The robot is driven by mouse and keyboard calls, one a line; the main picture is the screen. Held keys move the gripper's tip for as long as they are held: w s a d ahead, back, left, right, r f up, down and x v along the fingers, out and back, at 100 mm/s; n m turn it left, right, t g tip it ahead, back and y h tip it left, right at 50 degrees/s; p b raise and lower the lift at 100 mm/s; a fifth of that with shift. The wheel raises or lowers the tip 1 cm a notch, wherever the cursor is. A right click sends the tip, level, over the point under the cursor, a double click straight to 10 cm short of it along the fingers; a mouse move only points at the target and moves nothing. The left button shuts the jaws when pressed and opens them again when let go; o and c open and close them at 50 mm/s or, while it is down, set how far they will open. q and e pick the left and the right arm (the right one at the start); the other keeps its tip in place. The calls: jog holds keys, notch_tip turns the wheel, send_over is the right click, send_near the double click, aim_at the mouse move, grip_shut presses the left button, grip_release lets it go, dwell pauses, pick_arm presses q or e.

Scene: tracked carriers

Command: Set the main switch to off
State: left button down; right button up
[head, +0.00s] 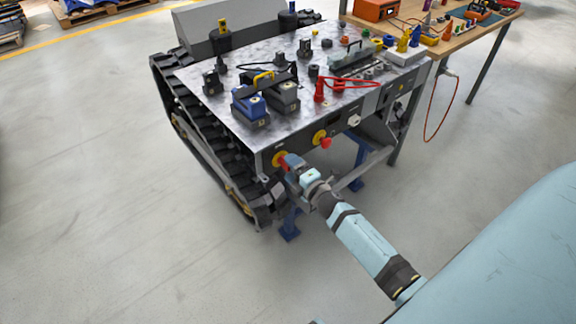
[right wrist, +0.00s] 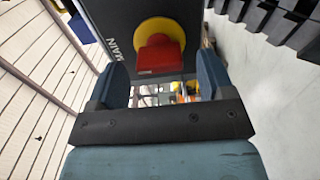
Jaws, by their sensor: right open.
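The main switch (right wrist: 160,52) is a red handle on a round yellow plate, set in a dark panel with the letters MAIN beside it in the right wrist view. In the head view the main switch (head: 279,159) is at the left end of the carrier's front panel, partly covered by my gripper. My right gripper (head: 291,163) is open in front of it. In the right wrist view its two blue fingers (right wrist: 161,75) stand on either side of the red handle, with nothing clearly gripped. Whether they touch the handle I cannot tell. My left gripper is not in view.
A second red and yellow control (head: 321,138) sits to the right on the same panel. The tracked carrier's top (head: 215,100) holds blue and grey blocks, red cables and several knobs. A wooden workbench (head: 468,38) stands behind right.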

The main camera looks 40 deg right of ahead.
jog(key=s, duration=1.1)
jog(key=shift+s+d, duration=0.35)
jog(key=shift+d, duration=0.1)
